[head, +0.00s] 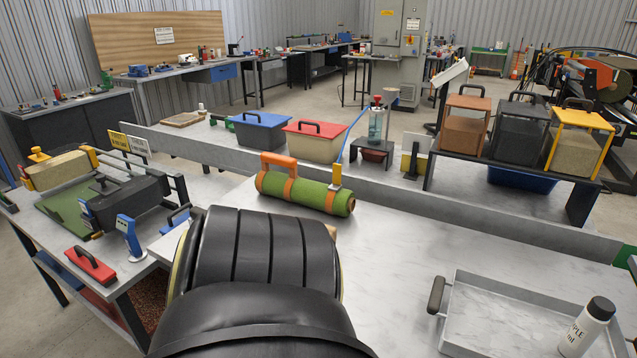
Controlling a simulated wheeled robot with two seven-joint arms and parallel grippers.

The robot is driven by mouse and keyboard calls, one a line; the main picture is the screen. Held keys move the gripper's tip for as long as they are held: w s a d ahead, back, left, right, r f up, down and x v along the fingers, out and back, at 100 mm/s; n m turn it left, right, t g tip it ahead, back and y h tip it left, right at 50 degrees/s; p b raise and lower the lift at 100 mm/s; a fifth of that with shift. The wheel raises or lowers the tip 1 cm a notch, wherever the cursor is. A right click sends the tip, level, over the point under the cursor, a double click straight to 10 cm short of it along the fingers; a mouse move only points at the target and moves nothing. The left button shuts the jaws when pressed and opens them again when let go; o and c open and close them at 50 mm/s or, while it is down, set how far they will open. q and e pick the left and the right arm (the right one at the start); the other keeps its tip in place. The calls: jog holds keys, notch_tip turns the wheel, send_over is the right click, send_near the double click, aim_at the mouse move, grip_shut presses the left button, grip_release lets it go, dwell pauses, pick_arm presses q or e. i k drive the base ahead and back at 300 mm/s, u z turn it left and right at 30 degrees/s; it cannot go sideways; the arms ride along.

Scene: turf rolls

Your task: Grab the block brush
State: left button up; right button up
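A flat red block with a black handle (90,265) lies at the front edge of the left bench; it may be the block brush, but I cannot see bristles. A brown and yellow block with a yellow knob (55,171) sits farther back on the same bench, and I cannot tell whether it is a brush. A large black arm link of mine fills the lower middle and hides part of the bench. Neither gripper's fingers show.
A green turf roll with orange bands (305,192) lies on the middle bench. A metal tray (480,318) and a white bottle (587,327) are at the lower right. A blue device (130,236) stands near the red block. The bench between roll and tray is clear.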

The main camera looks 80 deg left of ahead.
aim_at(332, 230)
jog(key=k, duration=0.85)
jog(key=u, duration=2.25)
